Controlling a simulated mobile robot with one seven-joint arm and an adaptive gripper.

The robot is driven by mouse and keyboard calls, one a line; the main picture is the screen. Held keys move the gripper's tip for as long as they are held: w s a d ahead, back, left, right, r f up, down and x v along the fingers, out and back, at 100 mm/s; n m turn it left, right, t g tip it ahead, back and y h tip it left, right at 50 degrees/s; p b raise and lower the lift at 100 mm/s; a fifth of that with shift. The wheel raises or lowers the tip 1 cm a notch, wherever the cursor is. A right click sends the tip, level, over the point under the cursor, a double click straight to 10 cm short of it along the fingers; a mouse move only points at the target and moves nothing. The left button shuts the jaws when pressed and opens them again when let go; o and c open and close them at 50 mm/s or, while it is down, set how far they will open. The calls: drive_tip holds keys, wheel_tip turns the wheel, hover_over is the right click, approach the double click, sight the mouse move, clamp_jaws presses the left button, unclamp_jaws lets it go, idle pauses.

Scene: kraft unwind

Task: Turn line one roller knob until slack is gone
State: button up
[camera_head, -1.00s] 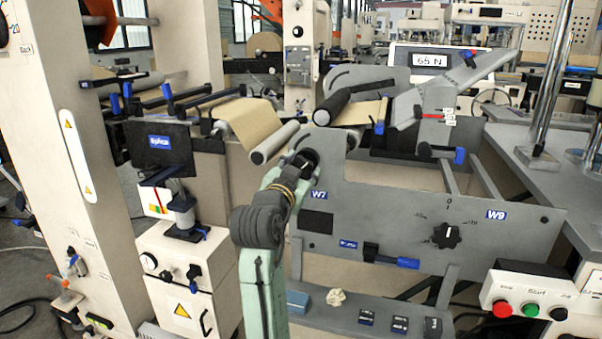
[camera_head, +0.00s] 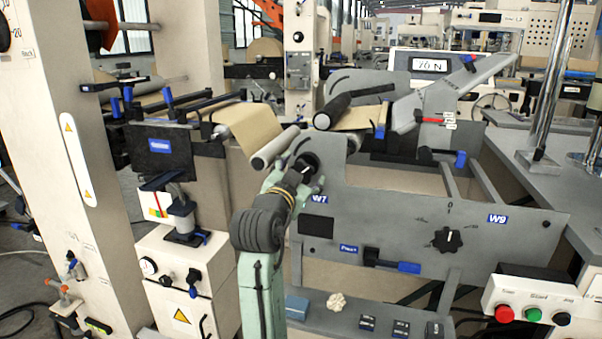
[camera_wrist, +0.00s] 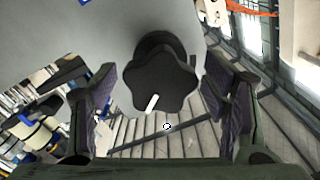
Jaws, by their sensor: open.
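The black lobed roller knob (camera_head: 306,161) is on the grey side plate above the W7 label. In the wrist view the knob (camera_wrist: 163,82) fills the centre, its white pointer mark aimed down and left. My gripper (camera_head: 304,180) is just in front of it. In the wrist view my gripper (camera_wrist: 160,92) is open, with one finger on each side of the knob and visible gaps to both. The brown kraft web (camera_head: 254,128) runs down to a pale roller (camera_head: 270,150) and looks smooth. The tension display (camera_head: 430,64) reads about 70 N; its last digit is unclear.
A second black knob (camera_head: 447,240) with a scale is by the W9 label. A blue-handled lever (camera_head: 396,266) sits below the plate's middle. A box with red and green buttons (camera_head: 519,314) is at lower right. A dark roller (camera_head: 333,107) lies above the knob.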

drive_tip(key=v, duration=0.7)
